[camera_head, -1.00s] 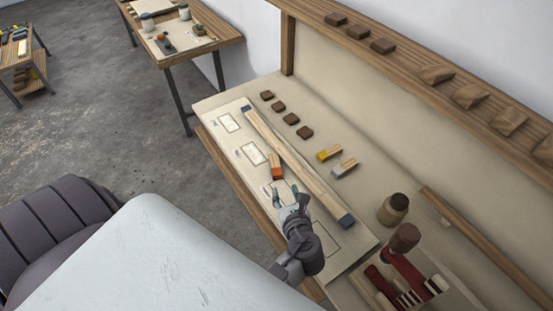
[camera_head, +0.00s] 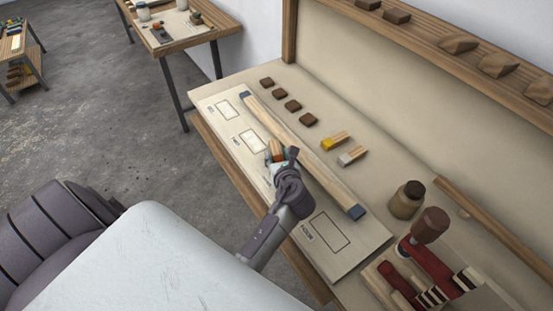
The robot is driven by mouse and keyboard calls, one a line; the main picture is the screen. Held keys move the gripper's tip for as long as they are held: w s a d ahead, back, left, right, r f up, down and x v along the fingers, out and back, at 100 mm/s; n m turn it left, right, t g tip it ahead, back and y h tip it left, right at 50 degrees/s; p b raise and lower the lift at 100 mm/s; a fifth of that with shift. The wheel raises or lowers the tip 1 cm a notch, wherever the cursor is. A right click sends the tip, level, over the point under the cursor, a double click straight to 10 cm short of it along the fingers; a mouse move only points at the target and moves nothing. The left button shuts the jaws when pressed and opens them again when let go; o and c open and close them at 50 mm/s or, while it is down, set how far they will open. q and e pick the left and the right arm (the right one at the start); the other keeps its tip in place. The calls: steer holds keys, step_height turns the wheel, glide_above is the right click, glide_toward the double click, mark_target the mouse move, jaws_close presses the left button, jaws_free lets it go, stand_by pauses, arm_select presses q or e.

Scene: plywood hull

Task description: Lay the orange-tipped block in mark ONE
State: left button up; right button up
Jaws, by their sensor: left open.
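The orange-tipped block (camera_head: 279,157) lies on the pale marked board (camera_head: 365,239), beside the long blue-ended strip (camera_head: 306,157). Most of the block is hidden by my left gripper (camera_head: 277,155). That gripper is open, with its fingers at the block's orange end. The outlined mark at the board's far end (camera_head: 225,109) is empty, and its small label is hard to read. A second outlined mark (camera_head: 253,140) near the block is also empty. Another empty outline (camera_head: 331,231) is at the near end. My right gripper is not in view.
A yellow-tipped block (camera_head: 334,141) and a grey-tipped block (camera_head: 352,156) lie behind the strip. Several dark brown blocks (camera_head: 279,93) sit further left. A brown jar (camera_head: 407,199) and a red clamp-like tool (camera_head: 402,283) stand at the right. A shelf runs above.

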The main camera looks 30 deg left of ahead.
arm_select(q)
steer(key=shift+w+a+f, duration=0.1)
steer(key=shift+w+a, duration=0.1)
steer(key=shift+w, duration=0.05)
steer(key=shift+c, duration=0.2)
jaws_close()
